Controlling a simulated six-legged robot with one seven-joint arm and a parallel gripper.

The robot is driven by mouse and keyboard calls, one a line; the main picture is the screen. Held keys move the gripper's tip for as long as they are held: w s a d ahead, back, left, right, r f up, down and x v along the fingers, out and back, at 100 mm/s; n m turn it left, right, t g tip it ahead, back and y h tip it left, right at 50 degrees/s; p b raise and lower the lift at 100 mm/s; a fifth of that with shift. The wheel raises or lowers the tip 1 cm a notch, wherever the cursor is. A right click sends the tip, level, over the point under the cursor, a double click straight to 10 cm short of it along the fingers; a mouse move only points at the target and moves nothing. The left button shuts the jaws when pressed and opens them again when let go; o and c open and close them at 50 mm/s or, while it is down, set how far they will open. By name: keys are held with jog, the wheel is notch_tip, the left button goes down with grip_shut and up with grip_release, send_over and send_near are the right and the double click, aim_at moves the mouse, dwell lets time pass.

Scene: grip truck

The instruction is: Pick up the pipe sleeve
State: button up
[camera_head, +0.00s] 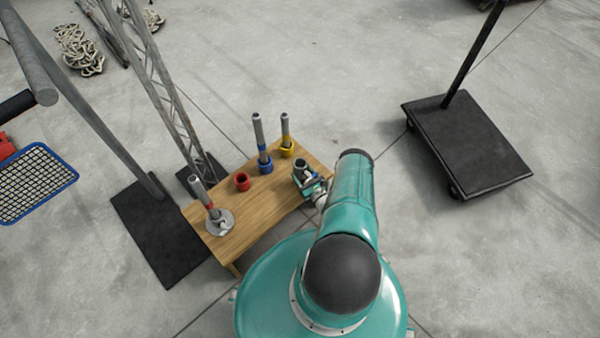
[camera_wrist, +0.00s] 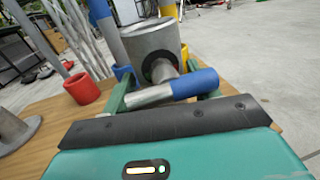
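A grey metal cylinder with a hollow top, which I take as the pipe sleeve, stands at the table's right end in the head view (camera_head: 299,163). It also shows in the wrist view (camera_wrist: 152,42), with a short stem and a crossbar (camera_wrist: 192,82), silver at one end and blue at the other. My gripper (camera_head: 308,182) is at the sleeve; in the wrist view its green fingers (camera_wrist: 160,72) are wide apart, one on each side of the sleeve. The crossbar lies between the fingers and my palm. Finger contact with the sleeve cannot be made out.
The wooden table (camera_head: 262,204) also bears a red ring (camera_head: 241,181), a pipe in a blue ring (camera_head: 265,166), a pipe in a yellow ring (camera_head: 287,150) and a flanged pipe (camera_head: 220,222). A black cart (camera_head: 468,145) stands right; open floor lies between.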

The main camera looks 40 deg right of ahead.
jog(key=c, duration=1)
jog(key=shift+r, duration=0.15)
jog(key=shift+c, duration=0.2)
